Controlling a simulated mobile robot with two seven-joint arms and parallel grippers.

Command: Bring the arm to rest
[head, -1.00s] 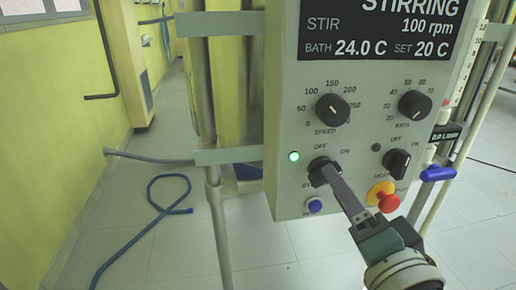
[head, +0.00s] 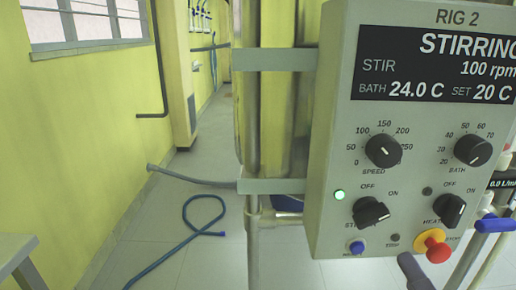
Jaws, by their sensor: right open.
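My right gripper (head: 413,270) shows at the bottom edge of the head view, only as a grey finger end. It is below the control box, just left of the red emergency button (head: 437,247) in the picture, and holds nothing that I can see. The rest of it is out of frame. The stir knob (head: 371,211) on the control box (head: 335,150) is clear of the gripper. The display (head: 435,65) reads STIRRING, 100 rpm, bath 24.0 C, set 20 C. A green lamp (head: 339,195) is lit. My left gripper is not in view.
A metal frame post (head: 252,150) with brackets stands left of the box. A blue hose (head: 187,246) lies on the tiled floor. A grey bench corner (head: 15,250) is at lower left, by the yellow wall. A blue valve handle (head: 492,225) sticks out at right.

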